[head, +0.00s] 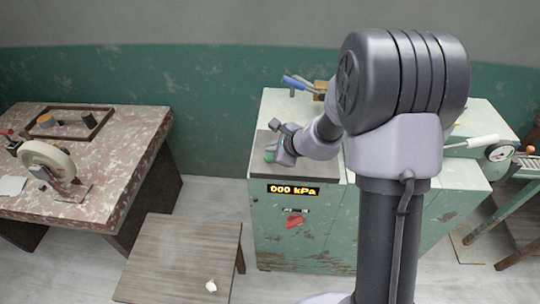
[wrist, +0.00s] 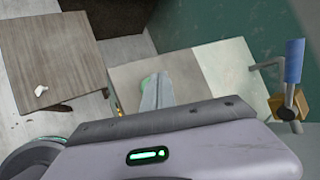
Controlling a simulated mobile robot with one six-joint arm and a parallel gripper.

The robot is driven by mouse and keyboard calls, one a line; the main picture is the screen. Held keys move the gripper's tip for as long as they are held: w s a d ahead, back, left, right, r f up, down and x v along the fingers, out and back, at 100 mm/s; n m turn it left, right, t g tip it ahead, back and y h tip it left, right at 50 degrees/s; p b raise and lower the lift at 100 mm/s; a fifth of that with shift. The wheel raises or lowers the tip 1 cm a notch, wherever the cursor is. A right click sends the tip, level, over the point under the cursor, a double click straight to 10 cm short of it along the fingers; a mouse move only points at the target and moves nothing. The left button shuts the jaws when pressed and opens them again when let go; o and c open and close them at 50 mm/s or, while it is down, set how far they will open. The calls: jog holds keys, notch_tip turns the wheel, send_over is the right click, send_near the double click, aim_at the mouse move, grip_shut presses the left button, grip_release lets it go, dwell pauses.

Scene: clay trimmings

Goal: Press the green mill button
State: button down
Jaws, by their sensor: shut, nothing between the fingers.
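The green mill button (head: 269,157) shows at the left of the dark top plate on the pale green cabinet (head: 262,215). My gripper (head: 274,153) is shut and empty, right at the button in the head view. In the wrist view its closed fingers (wrist: 157,94) reach down to the plate, and a green edge of the button (wrist: 146,82) shows beside and behind them. The fingers hide part of the button; I cannot tell whether they touch it. A display (head: 293,190) on the cabinet front reads 000 kPa.
A blue-handled lever (wrist: 293,62) stands on the cabinet top. A red part (head: 294,221) sits on its front. A wooden table (head: 180,255) with a small white piece (head: 211,286) stands at front left. A worn red table (head: 120,160) is farther left. A gauge (head: 500,152) is at right.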

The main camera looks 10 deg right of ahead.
dwell(0.4)
jog(key=shift+f+b, duration=0.45)
jog(key=shift+b, duration=0.25)
